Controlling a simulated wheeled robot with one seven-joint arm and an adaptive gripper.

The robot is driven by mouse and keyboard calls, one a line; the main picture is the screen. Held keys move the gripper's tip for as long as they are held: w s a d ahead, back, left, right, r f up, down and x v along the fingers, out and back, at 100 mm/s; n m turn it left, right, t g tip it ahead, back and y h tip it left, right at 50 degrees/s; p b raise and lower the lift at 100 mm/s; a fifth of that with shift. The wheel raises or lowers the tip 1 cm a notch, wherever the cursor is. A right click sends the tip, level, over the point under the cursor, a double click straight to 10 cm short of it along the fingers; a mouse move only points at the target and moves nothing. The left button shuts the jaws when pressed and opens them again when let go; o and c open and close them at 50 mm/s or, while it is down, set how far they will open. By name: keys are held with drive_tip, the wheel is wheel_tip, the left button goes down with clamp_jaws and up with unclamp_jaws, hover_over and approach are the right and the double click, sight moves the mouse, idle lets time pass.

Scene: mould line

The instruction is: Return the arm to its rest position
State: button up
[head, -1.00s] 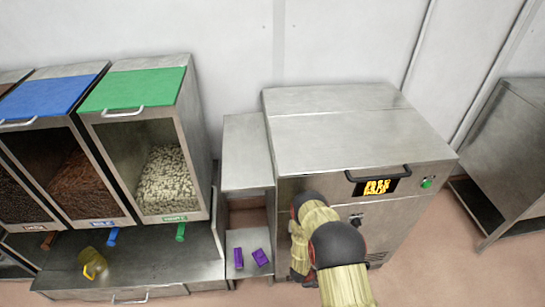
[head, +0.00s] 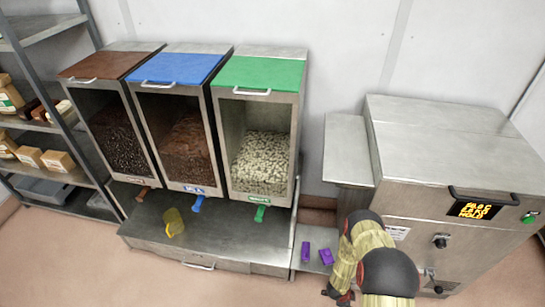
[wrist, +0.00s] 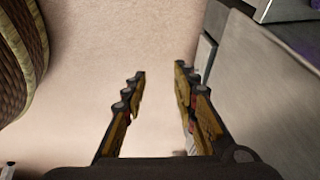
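My arm, with its straw-coloured links and dark joints, reaches in from the bottom right of the head view, in front of the steel machine (head: 440,150). My gripper (wrist: 160,85) shows in the wrist view with its two fingers apart and nothing between them. Bare pinkish floor lies beyond the fingertips. In the head view, the arm's links hide most of the gripper, with only a dark part low beside the arm.
Three dispensers with brown (head: 108,63), blue (head: 175,68) and green (head: 258,73) lids stand on a steel base. A yellow scoop (head: 173,222) lies there. Two purple blocks (head: 326,257) sit beside my arm. A shelf rack (head: 35,128) stands left. The front floor is clear.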

drive_tip(key=s+a+n+g+y, duration=0.2)
drive_tip(key=s+a+n+y, duration=0.2)
drive_tip(key=s+a, duration=0.4)
drive_tip(key=w+a+r+n+g+y, duration=0.1)
drive_tip(key=w+a+r+n+y, duration=0.15)
drive_tip(key=a+r, duration=0.3)
drive_tip(key=w+a+r+n+p, duration=0.15)
drive_tip(key=r+n, duration=0.25)
drive_tip(key=r, duration=1.5)
drive_tip(key=w+a+r+n+p, duration=0.1)
drive_tip(key=w+a+r+n, duration=0.3)
drive_tip(key=r, duration=1.6)
drive_tip(key=s+r+n+t+p, duration=0.1)
drive_tip(key=s+r, duration=0.3)
drive_tip(key=r, duration=1)
drive_tip(key=s+r+n+t+h+p, duration=0.1)
drive_tip(key=s+r+n+t+p, duration=0.1)
drive_tip(key=r, duration=1.2)
drive_tip(key=s+r+n+t+p, duration=0.1)
drive_tip(key=s+r+n+t, duration=0.2)
drive_tip(key=s+r, duration=0.4)
drive_tip(key=shift+s+a+r+t+p, duration=0.25)
drive_tip(key=shift+r+t, duration=0.55)
drive_tip(key=shift+r, duration=2.85)
drive_tip(key=shift+w+n+h, duration=0.1)
drive_tip(key=shift+n+h, duration=0.15)
